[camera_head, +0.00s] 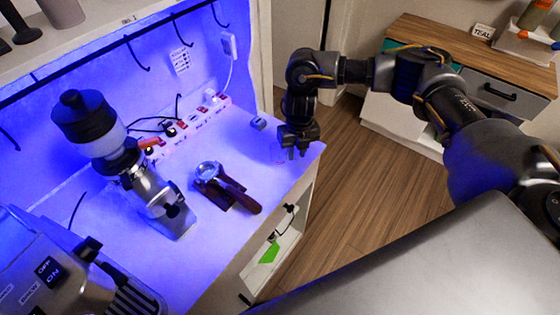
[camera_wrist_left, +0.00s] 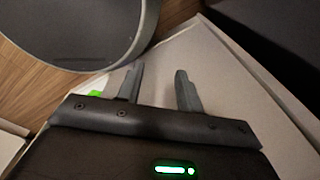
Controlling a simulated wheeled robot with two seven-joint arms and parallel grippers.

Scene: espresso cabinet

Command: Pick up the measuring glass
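A faint clear shape that looks like the measuring glass (camera_head: 276,153) stands on the lit counter near its right end. It is hard to make out against the blue-white surface. My right gripper (camera_head: 297,152) points down just right of it, close to the counter's right edge. Its two fingers look apart, and I cannot tell whether they touch the glass. My left gripper (camera_wrist_left: 157,90) shows in the left wrist view, with its fingers apart and nothing between them. It is not visible in the head view.
A portafilter (camera_head: 226,188) lies on the counter left of the glass. The coffee grinder (camera_head: 130,160) and espresso machine (camera_head: 70,270) stand further left. A power strip (camera_head: 190,125) runs along the back, with a small grey block (camera_head: 258,123) near its end. A drawer cabinet (camera_head: 480,80) stands at the right.

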